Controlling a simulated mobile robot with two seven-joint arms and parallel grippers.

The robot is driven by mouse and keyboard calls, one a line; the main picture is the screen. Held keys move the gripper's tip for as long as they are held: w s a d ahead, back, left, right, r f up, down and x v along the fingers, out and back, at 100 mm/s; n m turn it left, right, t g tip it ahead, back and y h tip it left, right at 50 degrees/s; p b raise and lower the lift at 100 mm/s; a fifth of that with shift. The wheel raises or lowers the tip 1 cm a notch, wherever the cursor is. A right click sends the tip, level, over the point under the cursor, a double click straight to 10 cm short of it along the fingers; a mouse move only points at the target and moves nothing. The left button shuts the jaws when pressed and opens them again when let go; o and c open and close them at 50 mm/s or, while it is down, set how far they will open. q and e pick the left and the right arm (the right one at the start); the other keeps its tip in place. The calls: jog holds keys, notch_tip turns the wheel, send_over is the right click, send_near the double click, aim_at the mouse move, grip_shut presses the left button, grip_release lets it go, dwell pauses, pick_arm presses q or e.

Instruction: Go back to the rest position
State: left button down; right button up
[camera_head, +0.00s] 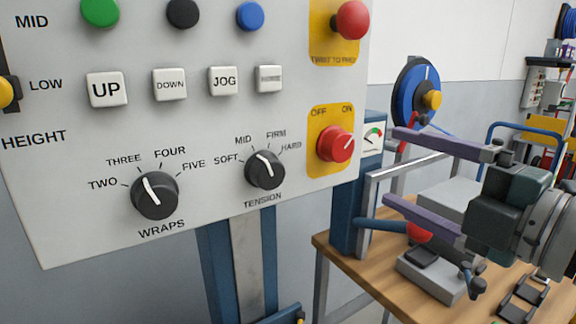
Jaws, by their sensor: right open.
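My right gripper (393,168) comes in from the right edge. Its two long purple fingers are spread wide apart with nothing between them, and they point left toward the grey control panel (60,210). The black WRAPS knob (155,196) points up and slightly left, toward THREE. The TENSION knob (264,170) points up-left, toward MID. My left gripper is out of view.
A red emergency button (351,20) sits at the panel's upper right. Behind my right gripper stands a wooden workbench (335,257) with a gauge (372,138) and a blue reel (413,85). A blue column (215,260) stands below the panel. Shelving (540,80) is at far right.

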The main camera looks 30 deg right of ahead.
dwell(0.3)
jog(key=s+a+f+m+g+h+p, duration=0.15)
jog(key=s+f+m+g+h, duration=0.3)
jog(key=f+m+g, duration=0.55)
jog(key=s+a+f+m+g+y+p, duration=0.2)
jog(key=s+a+m+g+y, duration=0.4)
jog(key=s+a, duration=0.55)
notch_tip(320, 180, up, 38)
jog(key=s+d+t+h+p, duration=0.1)
jog(key=d+h+p, duration=0.1)
jog(key=p, duration=3.5)
jog(key=shift+f+m+t+p, duration=0.15)
jog(key=shift+m+t+p, duration=0.15)
jog(key=shift+m, duration=0.1)
jog(key=shift+d+h, duration=0.1)
jog(key=shift+h, duration=0.15)
